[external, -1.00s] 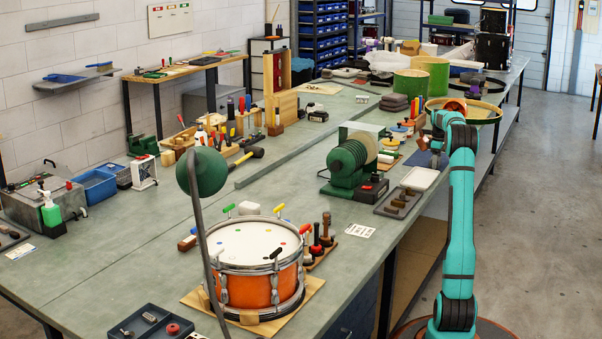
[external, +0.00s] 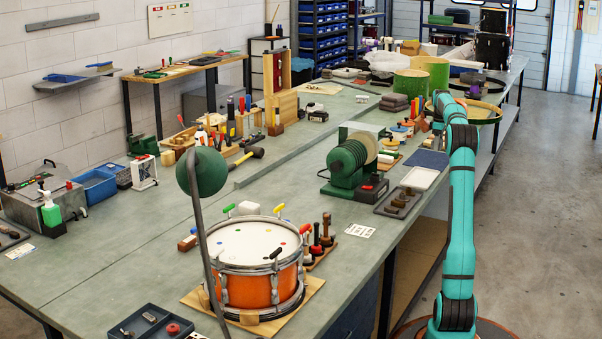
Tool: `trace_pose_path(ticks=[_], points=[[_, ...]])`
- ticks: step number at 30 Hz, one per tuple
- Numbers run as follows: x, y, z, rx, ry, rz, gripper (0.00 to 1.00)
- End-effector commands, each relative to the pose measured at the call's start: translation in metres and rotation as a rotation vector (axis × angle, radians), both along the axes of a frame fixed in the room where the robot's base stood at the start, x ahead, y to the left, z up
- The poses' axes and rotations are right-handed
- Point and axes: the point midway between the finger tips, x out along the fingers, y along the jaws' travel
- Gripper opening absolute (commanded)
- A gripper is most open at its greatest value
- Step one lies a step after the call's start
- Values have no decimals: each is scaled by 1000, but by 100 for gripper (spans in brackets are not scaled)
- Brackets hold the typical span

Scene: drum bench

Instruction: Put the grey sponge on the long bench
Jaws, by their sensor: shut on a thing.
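The long bench (external: 300,215) runs from the near left to the back, with its grey-green top partly bare. My teal arm (external: 460,200) rises at the right, and its upper part bends over the bench's right edge. My gripper is hidden behind the arm's upper links, so its fingers and anything between them do not show. I cannot pick out the grey sponge with certainty. A stack of dark grey-brown blocks (external: 394,102) lies on the bench left of the arm. A flat dark blue mat (external: 428,160) lies bare near the right edge.
Beside the mat are a white tray (external: 420,178) and a dark tray of brown blocks (external: 398,202). A green disc machine (external: 350,163) stands left of them. An orange drum (external: 258,270) stands in front.

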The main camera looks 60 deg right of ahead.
Motion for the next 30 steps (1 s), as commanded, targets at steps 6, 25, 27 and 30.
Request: trace_pose_path(ticks=[6,25,27,30], points=[[0,0,10,0,0,0,43],[154,60,71,-2,-1,266,43],[179,73,82,-2,-1,312,43],[214,95,99,-2,-1,379,43]])
